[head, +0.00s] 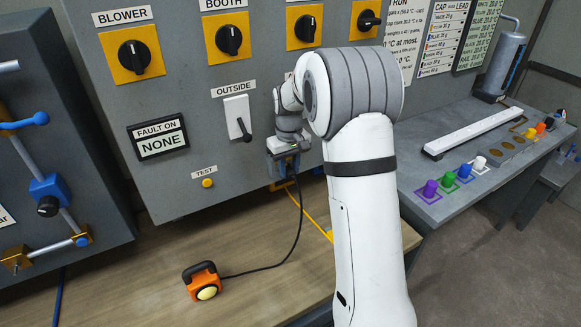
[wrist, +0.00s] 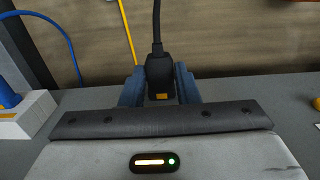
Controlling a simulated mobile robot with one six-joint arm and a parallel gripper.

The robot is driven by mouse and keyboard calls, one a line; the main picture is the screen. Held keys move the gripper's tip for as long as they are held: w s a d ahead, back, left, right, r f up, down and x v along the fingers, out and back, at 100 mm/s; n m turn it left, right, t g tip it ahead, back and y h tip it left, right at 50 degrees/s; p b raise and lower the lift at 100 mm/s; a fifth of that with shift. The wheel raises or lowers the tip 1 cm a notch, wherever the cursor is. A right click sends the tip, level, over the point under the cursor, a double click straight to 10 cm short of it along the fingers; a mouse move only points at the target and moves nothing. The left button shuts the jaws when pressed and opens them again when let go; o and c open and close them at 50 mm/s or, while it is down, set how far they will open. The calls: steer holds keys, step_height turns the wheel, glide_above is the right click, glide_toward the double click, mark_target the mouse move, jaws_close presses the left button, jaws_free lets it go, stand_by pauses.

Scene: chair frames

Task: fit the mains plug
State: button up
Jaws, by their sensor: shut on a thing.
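My gripper (head: 283,163) is at the lower part of the grey panel, close to its face. In the wrist view, its blue fingers (wrist: 159,88) are shut on a black mains plug (wrist: 159,72), one finger on each side. A black cable leaves the plug and, in the head view, hangs down to an orange work lamp (head: 203,281) on the wooden bench. The plug's pin end is hidden by my gripper. No socket shows, so I cannot tell whether the plug touches one.
The grey panel (head: 180,95) carries an OUTSIDE switch (head: 238,117), a TEST button (head: 207,183) and several knobs. A yellow cable (head: 314,222) lies behind the black one. A side table (head: 450,205) with coloured caps stands right. The wooden bench (head: 130,270) is mostly clear.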

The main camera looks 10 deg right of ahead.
steer(key=o, duration=1.1)
steer(key=shift+w, duration=0.1)
steer(key=shift+c, duration=0.2)
step_height(320, 180, up, 8)
steer(key=shift+f+b, duration=0.25)
steer(key=shift+b, duration=0.75)
steer(key=shift+s+r, duration=0.25)
steer(key=s+r+m+t+b, duration=0.2)
steer(key=s+b, duration=0.1)
steer(key=s, duration=1.4)
steer(key=s+f+b, duration=0.1)
steer(key=s+f, duration=0.2)
steer(key=s, duration=0.4)
steer(key=s+a+f+m+t+b, duration=0.1)
steer(key=s+f, duration=0.2)
steer(key=s, duration=0.4)
steer(key=shift+s+f, duration=0.15)
steer(key=shift+f, duration=0.2)
